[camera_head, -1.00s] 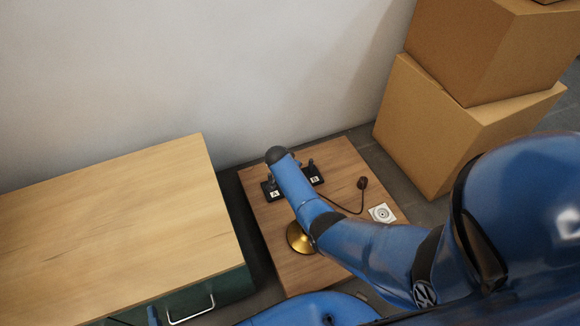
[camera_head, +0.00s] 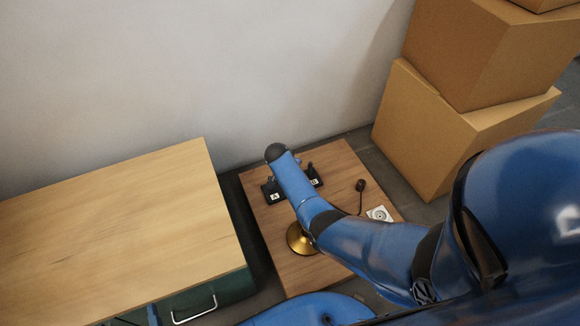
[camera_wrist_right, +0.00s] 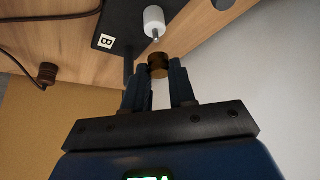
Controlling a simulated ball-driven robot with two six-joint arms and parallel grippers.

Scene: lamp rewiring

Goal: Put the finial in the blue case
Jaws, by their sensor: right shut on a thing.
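In the right wrist view, a small brown-bronze cylinder, seemingly the finial (camera_wrist_right: 158,65), sits between the fingertips of my right gripper (camera_wrist_right: 159,74). The gripper is shut on it, close to a black plate marked B (camera_wrist_right: 117,30) and a white cylinder with a metal tip (camera_wrist_right: 154,22). In the head view my right arm reaches over the low wooden table (camera_head: 333,165); its forearm hides the gripper and the finial. I cannot make out a blue case in either view. My left gripper is not in view.
A brass lamp base (camera_head: 299,240) stands partly under my right arm. A dark plug (camera_head: 360,185) on a cord and a white socket plate (camera_head: 379,214) lie to its right. A light wood cabinet (camera_head: 120,230) stands left, cardboard boxes (camera_head: 430,130) behind right.

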